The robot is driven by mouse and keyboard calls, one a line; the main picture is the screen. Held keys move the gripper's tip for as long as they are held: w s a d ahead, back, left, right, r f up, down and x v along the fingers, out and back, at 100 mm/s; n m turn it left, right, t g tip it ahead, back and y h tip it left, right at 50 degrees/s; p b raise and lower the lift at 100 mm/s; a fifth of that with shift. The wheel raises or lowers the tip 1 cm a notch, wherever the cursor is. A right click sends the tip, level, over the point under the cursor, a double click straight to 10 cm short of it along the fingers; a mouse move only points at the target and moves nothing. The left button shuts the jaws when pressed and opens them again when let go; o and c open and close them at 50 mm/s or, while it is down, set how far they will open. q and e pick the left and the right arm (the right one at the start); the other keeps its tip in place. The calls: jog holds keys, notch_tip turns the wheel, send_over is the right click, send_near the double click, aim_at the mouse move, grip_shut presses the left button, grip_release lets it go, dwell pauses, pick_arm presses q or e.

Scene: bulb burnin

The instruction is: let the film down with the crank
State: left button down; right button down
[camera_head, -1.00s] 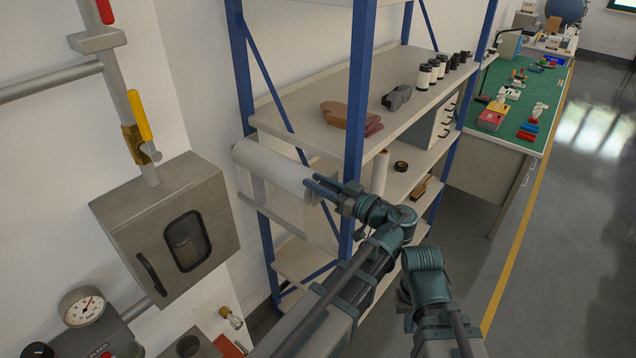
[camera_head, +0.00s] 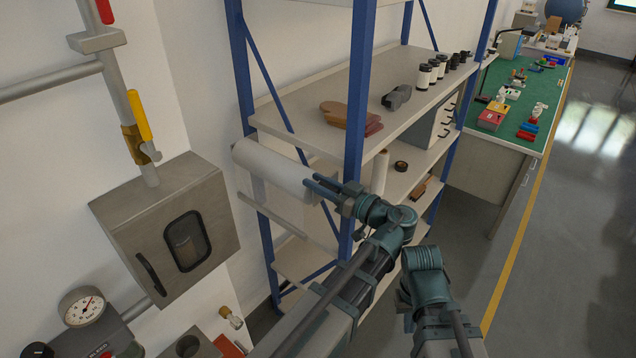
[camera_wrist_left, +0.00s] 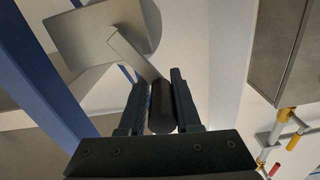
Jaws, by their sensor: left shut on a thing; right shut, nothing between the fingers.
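The film roll (camera_head: 270,168) is a pale cylinder mounted across the near end of the blue-framed shelf. A pale bar (camera_head: 273,214) runs parallel below it; whether clear film hangs between them I cannot tell. My left gripper (camera_head: 314,188) is at the roll's right end. In the left wrist view, the crank's flat grey arm (camera_wrist_left: 137,57) runs from the roll's end (camera_wrist_left: 104,30) to a dark handle (camera_wrist_left: 162,105). My left gripper (camera_wrist_left: 161,95) is shut on that handle. My right arm shows at the bottom, but I cannot make out its fingers.
The shelf's blue post (camera_head: 356,100) stands close beside my left gripper. A grey wall cabinet (camera_head: 140,225) hangs to the left. A pressure gauge (camera_head: 83,306) is at the lower left. The grey floor (camera_head: 560,270) at right is clear.

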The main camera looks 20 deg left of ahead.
dwell(0.7)
pick_arm(q)
jog(key=shift+w+d+r+m+p, duration=0.1)
jog(key=shift+w+d+m, duration=0.1)
jog(key=shift+w+m, duration=0.7)
jog(key=shift+w+d+r+m+p, duration=0.15)
jog(key=shift+w+d+m, duration=0.15)
jog(key=shift+m, duration=1.15)
jog(key=shift+w+d+m+p, duration=0.15)
jog(key=shift+w+m, duration=0.45)
jog(key=shift+m, duration=0.55)
jog(key=c, duration=0.7)
grip_release()
jog(key=shift+w, duration=0.1)
jog(key=shift+d, duration=0.1)
